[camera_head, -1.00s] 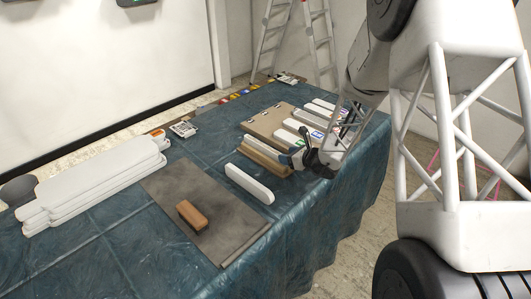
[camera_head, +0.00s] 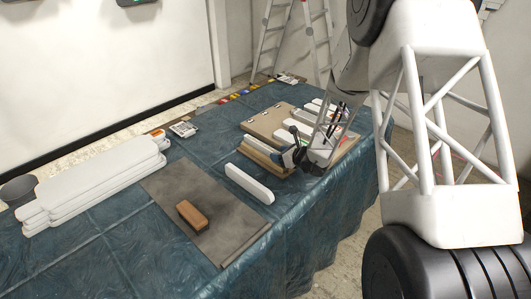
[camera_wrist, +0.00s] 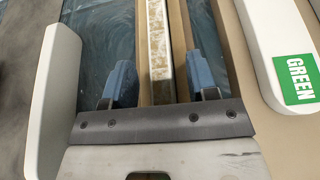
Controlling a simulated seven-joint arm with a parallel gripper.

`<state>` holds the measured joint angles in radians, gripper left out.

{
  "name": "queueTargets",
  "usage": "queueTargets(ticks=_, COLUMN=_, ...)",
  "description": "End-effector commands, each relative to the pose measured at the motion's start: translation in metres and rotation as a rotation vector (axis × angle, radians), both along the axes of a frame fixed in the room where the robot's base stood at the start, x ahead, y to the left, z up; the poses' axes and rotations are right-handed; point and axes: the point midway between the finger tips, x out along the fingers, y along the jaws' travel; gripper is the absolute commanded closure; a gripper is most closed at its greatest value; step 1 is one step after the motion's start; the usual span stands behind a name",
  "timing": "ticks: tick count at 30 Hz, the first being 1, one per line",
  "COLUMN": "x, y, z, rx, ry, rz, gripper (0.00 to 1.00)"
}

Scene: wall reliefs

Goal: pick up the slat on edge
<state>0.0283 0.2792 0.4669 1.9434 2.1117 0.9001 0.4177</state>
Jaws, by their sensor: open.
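A narrow slat (camera_wrist: 160,55) stands on edge between two tan wooden rails (camera_wrist: 182,40) in the wrist view, its upper edge pale with a worn, mottled surface. My gripper (camera_wrist: 163,85) is open. Its two blue fingers lie either side of the slat and rails, with gaps on both sides. How deep the fingertips reach is unclear. In the head view my gripper (camera_head: 290,158) is over the wooden holder (camera_head: 262,159) at the table's right side, and the arm hides part of it.
A white round-ended bar (camera_head: 249,184) lies left of the holder; it also shows in the wrist view (camera_wrist: 52,100). A white piece with a green label (camera_wrist: 265,50) lies close on the right. A brown block (camera_head: 192,215) sits on the grey mat (camera_head: 222,222). White slats (camera_head: 95,178) are stacked left.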

Motion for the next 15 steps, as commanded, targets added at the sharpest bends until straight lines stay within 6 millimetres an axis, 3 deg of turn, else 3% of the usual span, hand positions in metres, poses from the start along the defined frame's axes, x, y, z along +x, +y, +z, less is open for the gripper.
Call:
queueTargets(ticks=5, x=0.0, y=0.0, z=0.0001, rx=0.0, ry=0.0, rz=0.0, gripper=0.5)
queueTargets(ticks=15, x=-0.0001, y=-0.0001, z=0.0, rx=0.0, ry=0.0, rz=0.0, gripper=1.0)
